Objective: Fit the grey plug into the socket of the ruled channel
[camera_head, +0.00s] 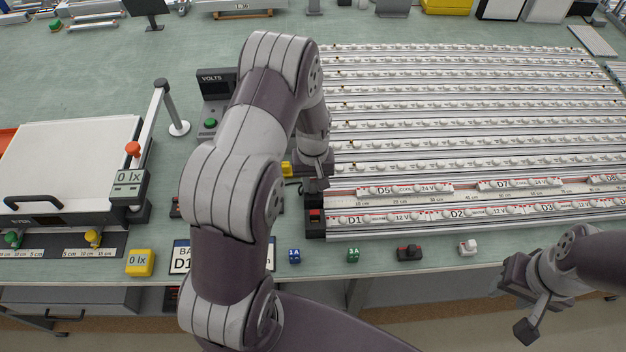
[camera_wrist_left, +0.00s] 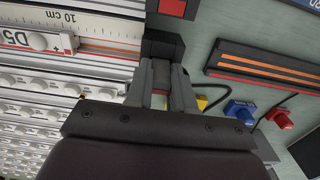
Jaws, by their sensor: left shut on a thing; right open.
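My left gripper (camera_head: 316,186) is at the left end of the ruled channel (camera_head: 420,199), pointing down. In the left wrist view its fingers (camera_wrist_left: 161,92) are shut on a small grey piece, likely the grey plug (camera_wrist_left: 161,72), mostly hidden between them. A dark block (camera_wrist_left: 163,46) sits right at the fingertips, at the end of the channel beside its 10 cm mark; it looks like the socket. I cannot tell whether the plug is in it. My right gripper (camera_head: 513,309) is open and empty beyond the table's front edge.
Rows of lamp strips (camera_head: 470,100) fill the right side of the table. A dark block with a red top (camera_head: 315,216) ends the front row. A blue plug (camera_wrist_left: 240,110) and a red plug (camera_wrist_left: 280,118) lie near the gripper. Small blocks line the front edge.

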